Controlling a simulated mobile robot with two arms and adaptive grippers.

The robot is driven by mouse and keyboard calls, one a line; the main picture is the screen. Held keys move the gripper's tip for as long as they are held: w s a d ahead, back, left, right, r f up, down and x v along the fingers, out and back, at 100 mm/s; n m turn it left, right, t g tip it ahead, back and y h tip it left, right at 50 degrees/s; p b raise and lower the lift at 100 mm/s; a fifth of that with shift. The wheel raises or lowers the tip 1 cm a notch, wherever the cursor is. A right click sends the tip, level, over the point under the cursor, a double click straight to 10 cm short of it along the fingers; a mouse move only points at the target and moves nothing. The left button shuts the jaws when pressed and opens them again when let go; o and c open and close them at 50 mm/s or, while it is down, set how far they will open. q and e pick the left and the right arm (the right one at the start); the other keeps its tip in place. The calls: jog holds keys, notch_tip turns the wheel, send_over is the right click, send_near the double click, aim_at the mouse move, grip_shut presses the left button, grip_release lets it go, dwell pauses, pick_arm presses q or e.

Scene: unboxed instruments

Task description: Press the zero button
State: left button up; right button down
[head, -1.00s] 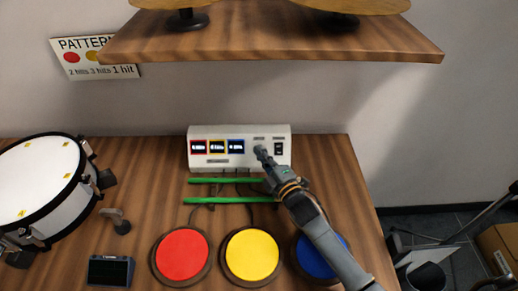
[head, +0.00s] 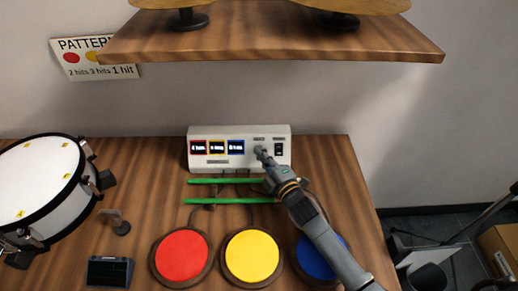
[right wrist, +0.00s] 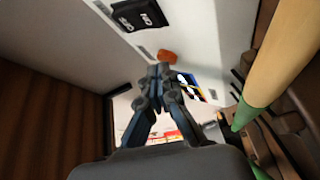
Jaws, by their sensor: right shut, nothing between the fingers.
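A white control box (head: 270,131) stands at the back of the wooden table, with red (head: 198,147), yellow (head: 217,147) and blue (head: 236,147) framed displays and a black switch (head: 279,149) at its right. My right gripper (head: 260,151) is shut and empty, its tips at the box front between the blue display and the switch. In the right wrist view, the closed fingertips (right wrist: 160,74) are close to an orange button (right wrist: 167,56) on the white panel. I cannot tell if they touch. In the head view the gripper hides that button. My left gripper is out of view.
Two green sticks (head: 225,201) lie before the box. Red (head: 182,256), yellow (head: 252,256) and blue (head: 318,262) pads sit in front, the blue one partly under my arm. A drum (head: 45,185) is at left. A wooden shelf (head: 270,45) overhangs the wall.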

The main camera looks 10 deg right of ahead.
jog(key=shift+s+r, duration=0.25)
jog(key=shift+s, duration=0.05)
jog(key=s+r+p, duration=0.1)
jog(key=s+p, duration=0.1)
jog(key=s+r+p, duration=0.1)
jog(key=r+p, duration=0.1)
jog(key=shift+s+a+p, duration=0.35)
jog(key=shift+a+p, duration=0.05)
jog(key=shift+s+a+r+p, duration=0.15)
jog(key=shift+s+r+p, duration=0.15)
jog(key=shift+s, duration=0.25)
jog(key=shift+f, duration=0.15)
